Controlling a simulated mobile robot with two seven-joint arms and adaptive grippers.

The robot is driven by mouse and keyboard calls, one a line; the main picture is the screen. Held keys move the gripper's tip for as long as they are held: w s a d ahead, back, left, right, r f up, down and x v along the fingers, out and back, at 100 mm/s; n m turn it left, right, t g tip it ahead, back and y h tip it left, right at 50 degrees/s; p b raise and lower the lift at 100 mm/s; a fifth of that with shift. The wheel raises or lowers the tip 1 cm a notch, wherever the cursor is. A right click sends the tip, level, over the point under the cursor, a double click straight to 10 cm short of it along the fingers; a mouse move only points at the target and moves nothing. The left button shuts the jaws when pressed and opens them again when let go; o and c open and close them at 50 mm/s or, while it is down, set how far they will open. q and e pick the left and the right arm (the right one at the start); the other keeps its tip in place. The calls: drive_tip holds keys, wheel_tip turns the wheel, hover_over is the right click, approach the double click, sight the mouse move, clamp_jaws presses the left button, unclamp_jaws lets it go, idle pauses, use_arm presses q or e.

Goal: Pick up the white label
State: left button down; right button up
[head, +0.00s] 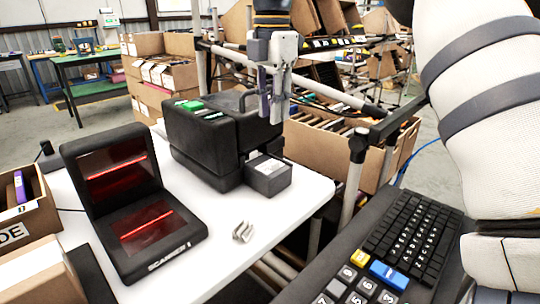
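A black label printer (205,135) with green parts on top stands on the white table. A small dark grey box (275,180) sits at its front, and a pale patch on top that looks like the white label (268,166) shows there. My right gripper (273,118) points down above the printer's right side, over and behind the small box. Its fingers look close together, seen at an angle, and the gap between them is unclear. I see nothing held. My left gripper is not in view.
A scanner (150,225) with red lines stands left on the white table (215,262). A small metallic piece (243,232) lies on the clear table front. A keyboard (410,235) is at lower right. Cartons (335,150) stand behind the table, and others (25,205) at left.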

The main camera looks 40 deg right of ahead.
sight(273, 159)
drive_tip(key=f, duration=0.7)
drive_tip(key=s+f, duration=0.1)
drive_tip(key=f, duration=0.3)
drive_tip(key=shift+a+f, duration=0.2)
drive_tip(key=shift+f, duration=0.1)
clamp_jaws()
